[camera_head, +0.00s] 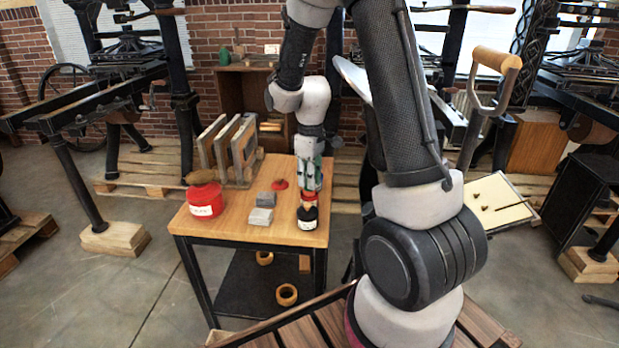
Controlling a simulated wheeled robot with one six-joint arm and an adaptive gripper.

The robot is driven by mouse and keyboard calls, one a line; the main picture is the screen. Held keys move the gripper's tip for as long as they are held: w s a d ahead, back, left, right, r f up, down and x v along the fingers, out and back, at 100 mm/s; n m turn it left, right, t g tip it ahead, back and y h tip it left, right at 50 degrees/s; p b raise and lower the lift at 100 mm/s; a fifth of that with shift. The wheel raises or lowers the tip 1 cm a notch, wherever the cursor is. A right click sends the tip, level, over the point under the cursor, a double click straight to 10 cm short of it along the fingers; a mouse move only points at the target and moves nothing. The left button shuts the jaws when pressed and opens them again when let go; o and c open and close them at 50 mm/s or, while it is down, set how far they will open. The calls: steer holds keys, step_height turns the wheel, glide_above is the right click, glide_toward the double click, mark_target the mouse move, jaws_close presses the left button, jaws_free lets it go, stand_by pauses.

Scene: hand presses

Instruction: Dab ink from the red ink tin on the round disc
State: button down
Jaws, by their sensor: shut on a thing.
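The red ink tin (206,203), with a white label, stands at the left of the wooden table. A brown rounded thing (200,177) sits on its top. My gripper (308,196) points down at the table's right side. It is shut on a small tan knob (307,205) just above a black pot (307,222) with a white label. I cannot tell whether the knob is joined to the pot. A pale round disc (352,80) stands tilted beyond the table, partly hidden by my arm.
Grey blocks (262,209) and a small red lid (279,184) lie between the tin and the pot. Upright frames (229,150) stand at the table's back left. A press handle (496,60) rises right of my arm.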

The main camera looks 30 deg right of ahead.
steer(key=shift+r, duration=1.95)
steer(key=shift+s, duration=0.15)
